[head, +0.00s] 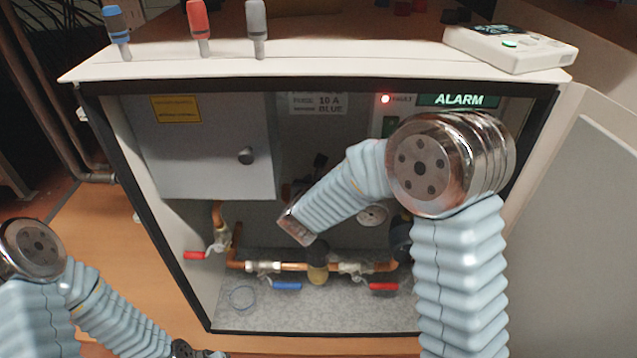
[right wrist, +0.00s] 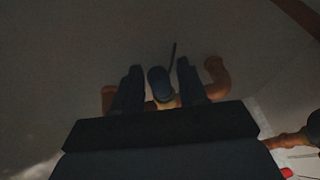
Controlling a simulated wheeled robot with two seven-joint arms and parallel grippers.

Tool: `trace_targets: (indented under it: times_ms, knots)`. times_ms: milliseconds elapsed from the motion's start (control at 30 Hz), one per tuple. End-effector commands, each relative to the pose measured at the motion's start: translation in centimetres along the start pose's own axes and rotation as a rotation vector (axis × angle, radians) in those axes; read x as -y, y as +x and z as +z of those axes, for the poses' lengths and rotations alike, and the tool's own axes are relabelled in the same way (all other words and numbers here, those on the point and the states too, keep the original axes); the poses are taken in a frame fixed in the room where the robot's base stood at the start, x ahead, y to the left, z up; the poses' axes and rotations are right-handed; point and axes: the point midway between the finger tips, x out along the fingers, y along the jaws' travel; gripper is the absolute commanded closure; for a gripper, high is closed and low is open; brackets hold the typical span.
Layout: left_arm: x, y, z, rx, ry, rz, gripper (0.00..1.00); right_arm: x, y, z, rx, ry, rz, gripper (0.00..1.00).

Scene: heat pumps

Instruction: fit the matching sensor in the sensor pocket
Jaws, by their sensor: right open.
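Three sensors stand upright in a row on the cabinet's top: a blue one (head: 118,30), a red one (head: 199,25) and a grey one (head: 257,28).
The cabinet has a grey box (head: 205,150) at upper left, a lit ALARM sign (head: 459,100) and a red fault lamp (head: 385,99). Copper pipes with red (head: 384,287) and blue (head: 287,286) valve handles run low. A white handheld device (head: 510,48) lies on top. The open door (head: 580,220) stands at right.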

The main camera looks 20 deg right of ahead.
Motion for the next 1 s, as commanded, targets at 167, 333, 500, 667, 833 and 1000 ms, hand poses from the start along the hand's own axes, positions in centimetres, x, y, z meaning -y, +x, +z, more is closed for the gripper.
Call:
trace_targets:
  times_ms: [167,333,500,667,833,1000]
  knots:
    - [0.0,0.0,0.0,0.0,0.0,0.0,0.5,0.0,0.0,0.0,0.0,0.0,0.0,0.3]
    - [0.0,0.0,0.0,0.0,0.0,0.0,0.5,0.0,0.0,0.0,0.0,0.0,0.0,0.3]
    - [0.0,-0.1,0.0,0.0,0.0,0.0,0.5,0.0,-0.4,0.1,0.0,0.0,0.001,0.3]
    - [-0.2,-0.7,0.0,0.001,0.0,0.0,0.5,-0.1,-3.0,0.2,0.0,-0.001,0.004,0.3]
    - [-0.6,-1.5,0.0,0.003,0.001,0.0,0.5,-0.1,-7.3,0.3,0.0,-0.002,0.005,0.3]
    - [-0.8,-2.1,0.1,0.005,0.001,0.0,0.5,-0.1,-11.0,0.2,0.001,-0.001,0.004,0.3]
